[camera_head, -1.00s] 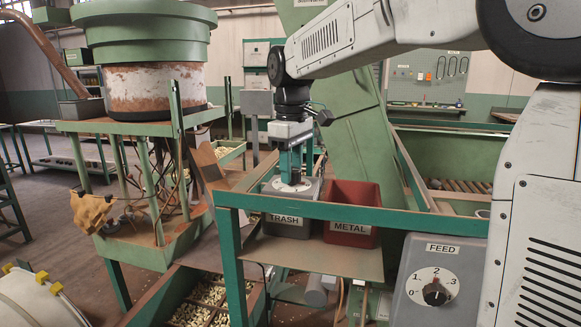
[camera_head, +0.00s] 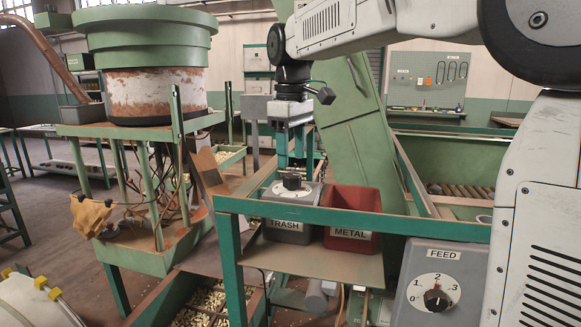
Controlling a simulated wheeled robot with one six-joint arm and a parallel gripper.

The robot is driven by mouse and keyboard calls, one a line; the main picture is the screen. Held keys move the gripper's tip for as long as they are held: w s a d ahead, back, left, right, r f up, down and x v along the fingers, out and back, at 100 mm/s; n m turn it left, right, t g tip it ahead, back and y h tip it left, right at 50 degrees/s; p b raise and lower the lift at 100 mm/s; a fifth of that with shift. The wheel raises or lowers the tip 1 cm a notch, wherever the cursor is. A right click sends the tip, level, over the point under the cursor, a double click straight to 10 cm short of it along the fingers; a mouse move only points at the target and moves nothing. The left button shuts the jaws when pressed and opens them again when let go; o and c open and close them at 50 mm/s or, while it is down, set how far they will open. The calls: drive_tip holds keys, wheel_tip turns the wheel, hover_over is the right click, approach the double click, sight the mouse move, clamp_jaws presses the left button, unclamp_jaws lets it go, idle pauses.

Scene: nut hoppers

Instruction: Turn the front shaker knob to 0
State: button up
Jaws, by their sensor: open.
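A dark knob (camera_head: 292,181) sits on top of a grey control box (camera_head: 309,191), behind the front green rail. Its pointer and dial marks are too small to read here. My gripper (camera_head: 294,160) has green fingers pointing down. It is open and empty, just above the knob and apart from it as far as I can tell.
A grey TRASH bin (camera_head: 287,236) and a red METAL bin (camera_head: 352,200) stand below and beside the box. The green rail (camera_head: 350,222) crosses in front. A green hopper bowl (camera_head: 145,40) stands at the left, with a tan glove (camera_head: 90,215) hanging from its stand.

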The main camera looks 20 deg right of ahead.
drive_tip(key=shift+r, duration=1.45)
drive_tip(key=shift+s, duration=0.1)
drive_tip(key=s+d+f+m, duration=0.1)
drive_tip(key=s+f+m, duration=0.1)
drive_tip(key=s+f, duration=0.4)
drive_tip(key=s+d+f+m+t, duration=0.1)
drive_tip(key=s+f+m, duration=0.2)
drive_tip(key=s, duration=1.1)
drive_tip(key=s+d+f+m, duration=0.1)
drive_tip(key=s+f+m, duration=0.2)
drive_tip(key=s+f, duration=0.5)
drive_tip(key=shift+s+f, duration=0.35)
drive_tip(key=shift+s, duration=0.55)
